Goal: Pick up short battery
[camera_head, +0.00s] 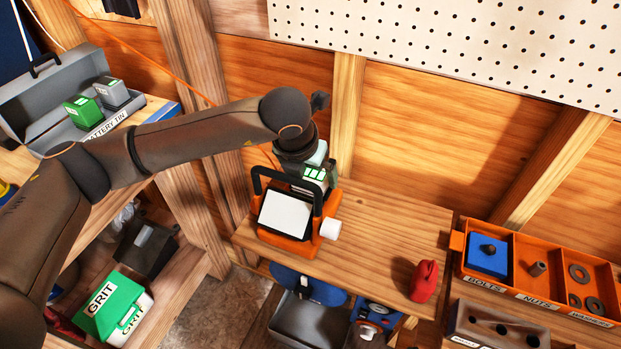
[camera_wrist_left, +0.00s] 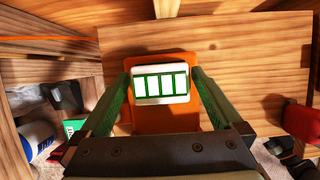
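A battery (camera_head: 314,177) with a green-and-white bar label stands at the back of an orange lamp-like device (camera_head: 284,224) on the wooden bench. In the left wrist view the battery (camera_wrist_left: 162,84) is seen from above, over the device's orange body (camera_wrist_left: 165,118). My left gripper (camera_wrist_left: 162,75) points down at it, one green finger on each side. The fingers look open, with narrow gaps beside the label; contact is unclear. In the head view the gripper (camera_head: 307,165) is partly hidden by its own wrist. A green battery (camera_head: 84,111) and a grey battery (camera_head: 112,92) stand in the battery tin (camera_head: 42,128).
The device has a black handle (camera_head: 318,190) close to my gripper and a white knob (camera_head: 331,229). A red can (camera_head: 424,281) stands at the bench's right. An orange parts tray (camera_head: 509,265) lies beyond it. The bench (camera_head: 385,240) between device and can is clear.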

